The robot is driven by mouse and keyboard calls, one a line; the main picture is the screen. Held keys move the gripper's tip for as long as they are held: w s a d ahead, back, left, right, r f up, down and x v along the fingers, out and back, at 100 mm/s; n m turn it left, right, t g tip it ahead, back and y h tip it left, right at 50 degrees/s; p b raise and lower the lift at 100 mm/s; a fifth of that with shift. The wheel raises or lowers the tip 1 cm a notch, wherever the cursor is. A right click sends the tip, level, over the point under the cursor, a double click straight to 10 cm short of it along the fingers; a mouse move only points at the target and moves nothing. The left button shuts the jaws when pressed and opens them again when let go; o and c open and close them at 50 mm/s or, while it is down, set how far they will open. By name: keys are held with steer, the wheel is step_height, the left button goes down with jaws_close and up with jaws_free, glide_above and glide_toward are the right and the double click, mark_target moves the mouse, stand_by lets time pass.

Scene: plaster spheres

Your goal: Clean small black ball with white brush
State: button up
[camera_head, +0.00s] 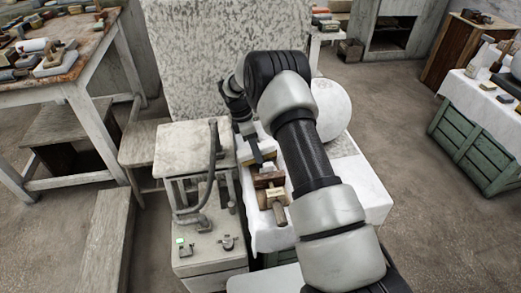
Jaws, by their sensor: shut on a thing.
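My gripper (256,154) is small and dark at the end of my arm. It points down over the left part of the white-covered table (360,190). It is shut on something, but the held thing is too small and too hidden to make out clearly. Brown and tan brush-like blocks (270,197) lie on the cloth just below the gripper. I cannot tell which thing is the white brush. I cannot make out a small black ball. A large white sphere (331,110) stands behind my arm, partly hidden by it.
A grey machine (208,235) with a bent pipe stands left of the table. A speckled slab (200,60) rises behind. A cluttered workbench (95,40) is at upper left, and a green crate (475,145) is at right. Bare floor (425,230) is free at lower right.

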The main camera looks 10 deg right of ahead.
steer(key=shift+a+f, duration=0.1)
steer(key=shift+a, duration=0.35)
steer(key=shift+w+d+r+p, duration=0.15)
steer(key=shift+d+r+p, duration=0.35)
steer(key=shift+d+r, duration=0.45)
steer(key=shift+p+v, duration=0.6)
steer(key=shift+v, duration=0.65)
